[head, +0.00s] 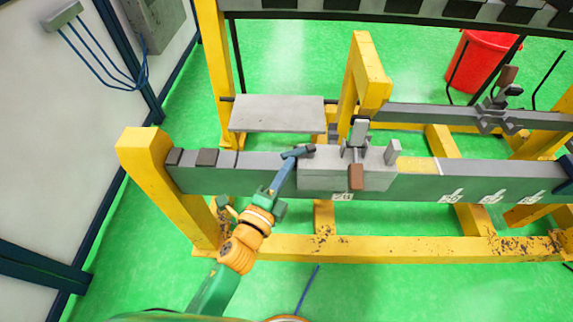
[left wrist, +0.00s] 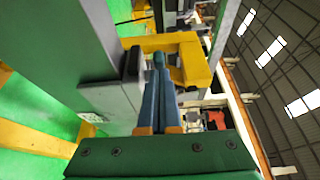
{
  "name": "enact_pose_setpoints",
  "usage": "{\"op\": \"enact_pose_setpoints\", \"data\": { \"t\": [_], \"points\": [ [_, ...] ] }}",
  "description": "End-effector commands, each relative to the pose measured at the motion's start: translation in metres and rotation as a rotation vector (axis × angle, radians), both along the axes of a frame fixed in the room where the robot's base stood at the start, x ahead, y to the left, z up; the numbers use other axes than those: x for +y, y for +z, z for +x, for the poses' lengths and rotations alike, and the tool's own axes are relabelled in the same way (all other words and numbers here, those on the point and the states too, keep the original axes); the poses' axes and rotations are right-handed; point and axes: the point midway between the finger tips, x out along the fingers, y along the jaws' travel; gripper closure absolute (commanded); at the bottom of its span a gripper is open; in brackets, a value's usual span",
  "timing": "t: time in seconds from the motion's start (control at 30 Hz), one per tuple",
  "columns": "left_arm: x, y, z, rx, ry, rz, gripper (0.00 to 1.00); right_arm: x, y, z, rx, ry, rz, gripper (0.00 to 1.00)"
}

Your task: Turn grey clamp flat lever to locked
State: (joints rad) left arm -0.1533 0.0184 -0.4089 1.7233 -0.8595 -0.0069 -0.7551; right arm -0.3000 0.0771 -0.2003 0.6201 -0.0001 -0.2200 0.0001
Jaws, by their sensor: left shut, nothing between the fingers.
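A grey clamp block (head: 325,178) sits on the long grey-green beam. An upright toggle with a pale handle (head: 359,132) and a brown grip (head: 356,177) stands at the block's middle. My left gripper (head: 289,165) is shut and empty, its blue fingers reaching up to the dark lever; whether they touch it I cannot tell. My right gripper is not in view.
The beam (head: 240,180) rests on a yellow frame (head: 150,165). A grey plate (head: 277,114) and a yellow post (head: 365,75) stand behind the block. Another clamp (head: 497,115) sits on a rear rail at right. A red bin (head: 480,62) stands on green floor.

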Motion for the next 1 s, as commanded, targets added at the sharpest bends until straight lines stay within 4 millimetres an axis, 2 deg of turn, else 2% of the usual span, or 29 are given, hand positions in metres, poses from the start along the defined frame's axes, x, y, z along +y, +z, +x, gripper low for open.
{"op": "enact_pose_setpoints", "data": {
  "t": [0.33,0.5,0.67,1.0],
  "points": [
    [0.001,0.001,0.001,-0.002,-0.014,0.002,1.0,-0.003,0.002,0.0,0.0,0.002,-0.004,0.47],
    [0.009,0.003,0.01,-0.006,-0.155,0.011,1.0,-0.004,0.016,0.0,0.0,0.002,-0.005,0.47],
    [0.019,-0.001,0.022,-0.003,-0.276,0.007,1.0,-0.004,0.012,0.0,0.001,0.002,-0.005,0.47],
    [0.022,0.0,0.027,0.0,-0.276,0.0,1.0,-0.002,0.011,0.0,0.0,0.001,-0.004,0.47]
  ]
}}
